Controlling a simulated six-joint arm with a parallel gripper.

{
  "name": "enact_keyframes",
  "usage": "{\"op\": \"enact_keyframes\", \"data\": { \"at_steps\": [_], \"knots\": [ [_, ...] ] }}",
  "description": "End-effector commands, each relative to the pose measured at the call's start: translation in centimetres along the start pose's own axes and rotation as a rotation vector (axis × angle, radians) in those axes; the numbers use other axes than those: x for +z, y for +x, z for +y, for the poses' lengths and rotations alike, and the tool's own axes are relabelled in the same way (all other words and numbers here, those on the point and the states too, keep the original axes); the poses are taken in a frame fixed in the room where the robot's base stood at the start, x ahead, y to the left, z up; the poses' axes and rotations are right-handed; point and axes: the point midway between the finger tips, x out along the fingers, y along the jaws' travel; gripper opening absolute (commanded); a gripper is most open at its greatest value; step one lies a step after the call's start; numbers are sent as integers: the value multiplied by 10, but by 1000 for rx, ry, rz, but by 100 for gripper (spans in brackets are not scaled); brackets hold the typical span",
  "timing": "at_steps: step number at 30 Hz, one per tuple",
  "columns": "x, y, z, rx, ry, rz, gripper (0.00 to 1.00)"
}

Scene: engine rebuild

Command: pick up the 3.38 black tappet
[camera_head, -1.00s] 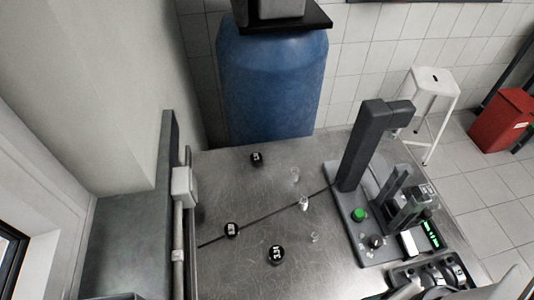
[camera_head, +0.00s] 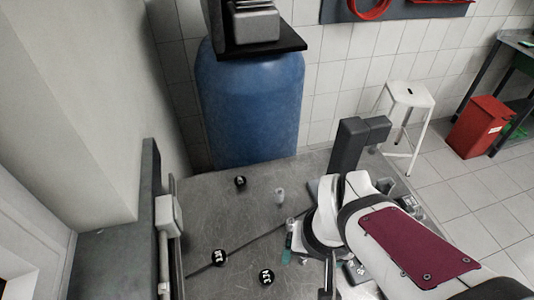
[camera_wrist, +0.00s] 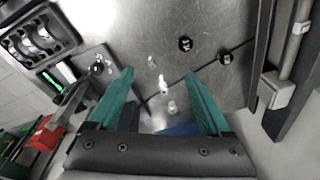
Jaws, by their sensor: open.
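Three round black tappets with white markings lie on the metal table in the head view: one at the back (camera_head: 240,182), one at the front left (camera_head: 219,257), one at the front (camera_head: 266,277). I cannot read the markings well enough to tell which is 3.38. The wrist view shows two black tappets, one (camera_wrist: 185,44) and another (camera_wrist: 226,58), both beyond the fingertips. My gripper (camera_wrist: 159,74) is open and empty, its teal fingers spread over the table. In the head view my arm covers part of the table's right side.
Small pale or clear pieces, such as one (camera_head: 280,195) and a white one (camera_wrist: 163,84), lie mid-table. A dark grey upright device (camera_head: 347,145) stands at the right, partly hidden. A rail with a white box (camera_head: 169,215) edges the left. A blue barrel (camera_head: 250,105) stands behind.

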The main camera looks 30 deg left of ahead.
Motion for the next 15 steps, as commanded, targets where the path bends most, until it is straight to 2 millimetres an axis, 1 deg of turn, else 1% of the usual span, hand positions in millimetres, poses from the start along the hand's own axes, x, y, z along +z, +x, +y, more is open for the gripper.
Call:
{"op": "enact_keyframes", "data": {
  "at_steps": [1, 2, 3, 6, 7, 9, 11, 15],
  "knots": [
    [-11, 14, -40, -8, -169, 18, 82],
    [-16, 22, -64, -16, -265, 38, 82],
    [-18, 31, -94, -28, -378, 61, 82],
    [-15, 47, -149, -57, -569, 103, 82],
    [-13, 50, -158, -63, -601, 111, 82],
    [-11, 59, -170, -69, -639, 120, 82],
    [-12, 72, -172, -69, -643, 119, 82],
    [-15, 114, -175, -68, -640, 117, 82]
  ]
}}
